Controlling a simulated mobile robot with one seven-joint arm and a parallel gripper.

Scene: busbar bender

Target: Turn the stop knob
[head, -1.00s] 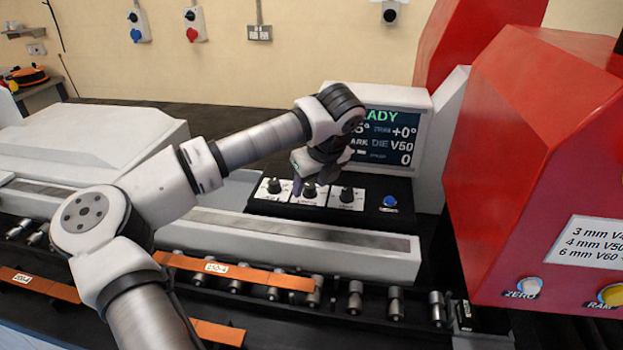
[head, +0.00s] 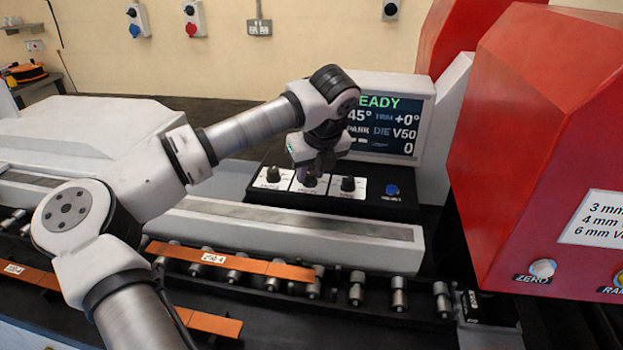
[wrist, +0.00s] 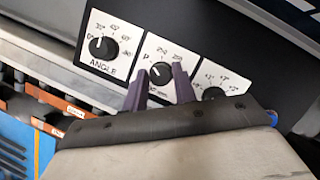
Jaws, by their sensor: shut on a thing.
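The stop knob is the middle black dial (wrist: 160,73) on its white plate in the wrist view; the plate's wording is partly hidden by my fingers. Its pointer faces up-left toward a "P" mark. My gripper (wrist: 160,88) has one purple finger on each side of this dial and is shut on it. In the head view my gripper (head: 312,172) points down at the middle of the row and partly covers the dial. The display (head: 385,128) shows READY, 45°, PARK, +0°, V50 and 0.
The angle knob (wrist: 103,47) is close on the left and a third knob (wrist: 213,93) close on the right. A blue button (head: 392,190) is farther right. A long pale bar (head: 290,228) runs in front; the red machine housing (head: 540,150) stands at the right.

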